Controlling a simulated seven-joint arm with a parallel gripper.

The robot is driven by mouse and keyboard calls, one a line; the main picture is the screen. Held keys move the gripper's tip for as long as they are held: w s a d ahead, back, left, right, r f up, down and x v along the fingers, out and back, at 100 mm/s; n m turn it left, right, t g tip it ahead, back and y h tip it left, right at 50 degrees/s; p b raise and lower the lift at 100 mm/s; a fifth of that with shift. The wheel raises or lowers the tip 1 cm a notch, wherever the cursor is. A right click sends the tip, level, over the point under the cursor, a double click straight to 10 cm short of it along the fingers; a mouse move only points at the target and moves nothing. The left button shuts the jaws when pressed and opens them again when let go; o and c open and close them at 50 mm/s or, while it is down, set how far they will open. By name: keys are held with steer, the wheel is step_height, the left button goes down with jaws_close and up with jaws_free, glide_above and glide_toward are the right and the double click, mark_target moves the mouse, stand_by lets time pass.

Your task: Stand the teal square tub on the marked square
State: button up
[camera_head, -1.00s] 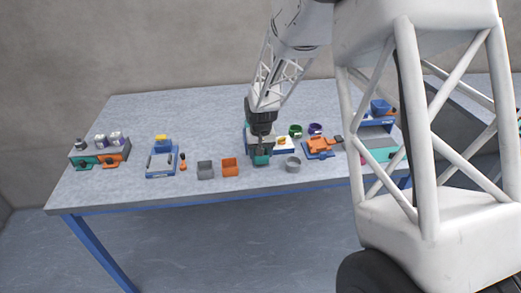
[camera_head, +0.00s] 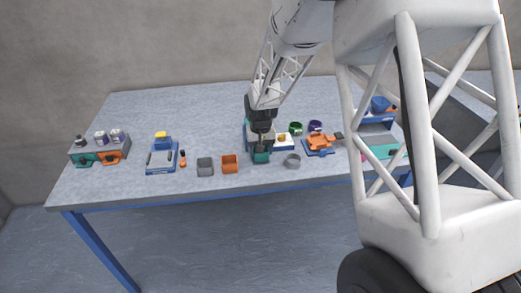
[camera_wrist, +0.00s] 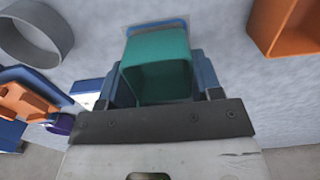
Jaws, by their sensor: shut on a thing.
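The teal square tub (camera_head: 261,157) is at the front middle of the table, between the orange tub and the grey ring. In the wrist view the teal tub (camera_wrist: 157,72) sits between my gripper's fingers, its open inside facing the camera. My gripper (camera_head: 261,146) points down and is shut on the tub. A blue-grey patch with a thin pale edge, possibly the marked square (camera_wrist: 178,22), shows just beyond the tub in the wrist view, partly hidden by it. I cannot tell whether the tub touches the table.
An orange tub (camera_head: 229,164) and a grey tub (camera_head: 205,167) stand to the left. A grey ring-shaped container (camera_head: 292,160) is close on the right. A blue tray with an orange piece (camera_head: 319,143) lies farther right. The table's front edge (camera_head: 250,184) is near.

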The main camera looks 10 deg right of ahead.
steer(key=shift+f, duration=0.5)
stand_by(0.6)
steer(key=o, duration=1.2)
steer(key=shift+r, duration=3.5)
